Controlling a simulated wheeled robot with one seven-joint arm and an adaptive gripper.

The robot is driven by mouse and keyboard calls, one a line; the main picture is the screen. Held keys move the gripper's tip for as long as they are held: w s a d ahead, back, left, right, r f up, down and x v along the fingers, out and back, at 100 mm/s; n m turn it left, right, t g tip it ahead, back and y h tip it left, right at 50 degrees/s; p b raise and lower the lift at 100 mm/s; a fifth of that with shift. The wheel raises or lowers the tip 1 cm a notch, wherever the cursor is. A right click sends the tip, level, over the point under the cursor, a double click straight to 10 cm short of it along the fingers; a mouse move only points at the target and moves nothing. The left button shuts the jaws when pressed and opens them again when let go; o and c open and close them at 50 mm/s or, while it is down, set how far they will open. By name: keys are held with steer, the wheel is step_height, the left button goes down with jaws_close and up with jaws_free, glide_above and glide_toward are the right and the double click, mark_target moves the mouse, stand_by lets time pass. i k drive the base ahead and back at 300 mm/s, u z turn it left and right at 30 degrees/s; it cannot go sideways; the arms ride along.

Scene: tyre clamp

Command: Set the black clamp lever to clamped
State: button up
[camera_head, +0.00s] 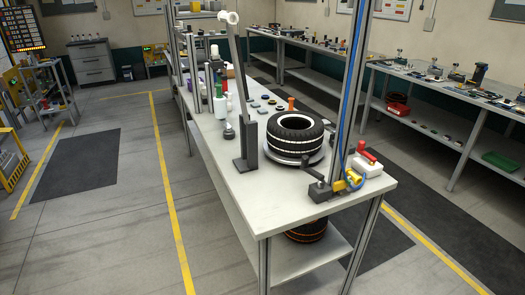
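A black tyre with white bands (296,133) lies flat on a round grey plate (292,160) near the front end of the white workbench. Just in front of it, at the bench's right side, stands a small dark clamp (320,190). A black lever (314,172) rises from the clamp and leans left and up, its end close to the plate's edge. From this view I cannot tell whether the lever's end touches the plate or tyre, or whether it is clamped. My gripper is not in view.
A yellow fitting (352,182), a red-handled tool (366,153) and a white box (366,167) sit beside the clamp. A tall metal post (355,80) with a blue hose rises there. A grey upright (246,140) stands left of the tyre. The bench's front left corner (262,205) is clear.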

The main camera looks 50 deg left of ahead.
mark_target(304, 166)
steer(key=u, duration=1.15)
steer(key=i, duration=0.1)
